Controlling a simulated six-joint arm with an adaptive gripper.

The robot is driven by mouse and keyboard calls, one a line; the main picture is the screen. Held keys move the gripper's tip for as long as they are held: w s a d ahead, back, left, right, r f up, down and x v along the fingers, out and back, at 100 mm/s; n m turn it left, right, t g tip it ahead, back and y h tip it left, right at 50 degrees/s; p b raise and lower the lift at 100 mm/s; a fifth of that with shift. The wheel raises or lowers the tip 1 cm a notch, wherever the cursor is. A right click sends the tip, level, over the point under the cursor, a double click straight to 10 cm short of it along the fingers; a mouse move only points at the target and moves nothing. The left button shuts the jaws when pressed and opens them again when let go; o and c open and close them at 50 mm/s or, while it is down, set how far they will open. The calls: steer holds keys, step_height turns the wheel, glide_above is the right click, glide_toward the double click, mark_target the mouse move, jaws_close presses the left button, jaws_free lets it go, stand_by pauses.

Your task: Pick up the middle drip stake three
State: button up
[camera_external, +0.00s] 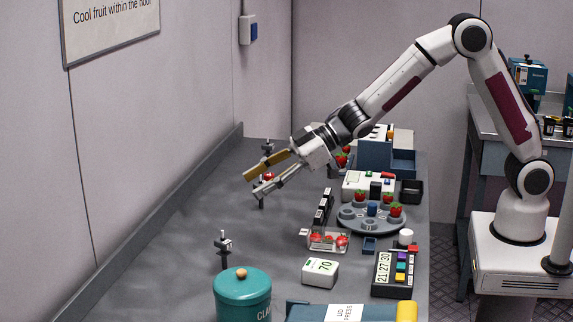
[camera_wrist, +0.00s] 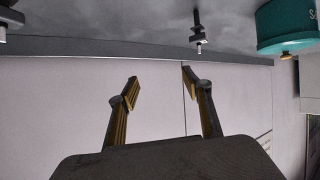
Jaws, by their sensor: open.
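Several slim dark drip stakes stand on the grey counter. In the external view, a front stake (camera_external: 223,247) with a light clip stands near the teal canister, and a back stake (camera_external: 268,147) is at the far end. The middle stake (camera_external: 262,200) is mostly hidden behind my gripper (camera_external: 252,184); only its lower part shows. My gripper is open and tilted, its two yellow-lined fingers spread with nothing held. In the wrist view, the open fingers (camera_wrist: 160,77) have the pale wall behind them. One stake (camera_wrist: 198,32) is above them, and another (camera_wrist: 3,20) is cut off at the left edge.
A teal canister (camera_external: 242,300) stands at the front, also at the wrist view's top right (camera_wrist: 287,25). A round grey berry stand (camera_external: 350,224), a clear berry punnet (camera_external: 326,246) and a white scale (camera_external: 320,272) occupy the right side. The counter's left part is mostly clear beside the wall.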

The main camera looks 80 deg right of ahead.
mark_target(223, 248)
steer(key=a+f+y, duration=0.1)
steer(key=a+f, duration=0.1)
steer(key=a+f+n+g+y, duration=0.1)
steer(key=a+f, duration=0.2)
steer(key=a+f+n+y, duration=0.1)
steer(key=a+f, duration=0.1)
steer(key=a, duration=0.1)
steer(key=shift+w+a+f+g, duration=0.1)
steer(key=shift+w+f+g, duration=0.1)
steer(key=shift+g, duration=0.2)
steer(key=shift+x, duration=1.3)
steer(key=shift+x, duration=2.65)
steer(key=shift+s+f, duration=0.15)
steer(key=c, duration=0.9)
